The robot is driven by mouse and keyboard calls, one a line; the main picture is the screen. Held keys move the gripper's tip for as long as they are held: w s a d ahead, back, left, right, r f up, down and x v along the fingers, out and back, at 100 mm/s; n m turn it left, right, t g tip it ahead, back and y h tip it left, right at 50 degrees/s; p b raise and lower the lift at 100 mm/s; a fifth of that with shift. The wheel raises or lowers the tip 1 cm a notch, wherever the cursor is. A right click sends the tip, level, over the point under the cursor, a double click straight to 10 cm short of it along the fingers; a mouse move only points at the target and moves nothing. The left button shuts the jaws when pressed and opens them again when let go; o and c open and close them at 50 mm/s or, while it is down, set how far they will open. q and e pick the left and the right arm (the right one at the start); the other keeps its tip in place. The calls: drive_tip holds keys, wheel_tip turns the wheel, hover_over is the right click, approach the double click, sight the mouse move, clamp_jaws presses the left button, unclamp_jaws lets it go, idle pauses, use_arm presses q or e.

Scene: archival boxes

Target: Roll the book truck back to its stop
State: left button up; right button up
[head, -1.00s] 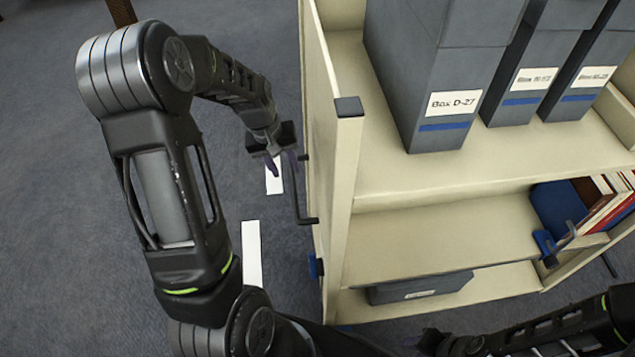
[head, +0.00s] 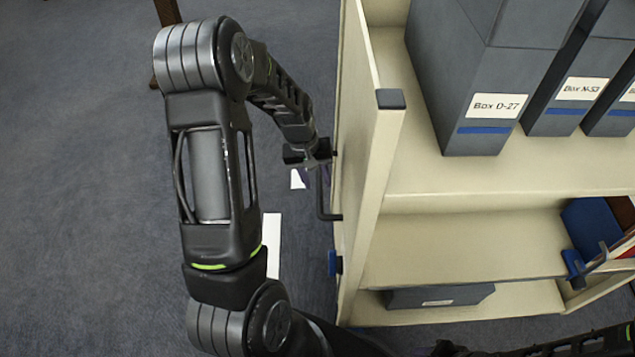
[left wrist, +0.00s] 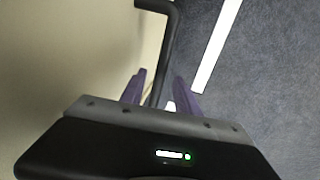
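The book truck (head: 362,195) is a cream shelf unit at the right of the head view. A dark bar handle (head: 323,195) is fixed to its left end panel. My left gripper (head: 314,172) is at the upper part of this handle. In the left wrist view, the purple fingers of my left gripper (left wrist: 161,84) are apart, with the handle (left wrist: 168,48) running between them and a gap beside it. Contact cannot be made out. My right arm shows dark at the bottom edge of the head view; its fingers cannot be made out. No stop is clearly recognisable.
Grey boxes, one labelled Box D-27 (head: 488,110), stand on the truck's top shelf. A flat grey box (head: 440,296) lies on the bottom shelf. White strips (head: 273,240) mark the carpet beside the truck. The carpet at left is open, with a brown leg (head: 168,12) at the back.

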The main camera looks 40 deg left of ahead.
use_arm(q)
drive_tip(key=shift+w+d+f, duration=0.1)
drive_tip(key=shift+f, duration=0.45)
clamp_jaws()
idle(1.1)
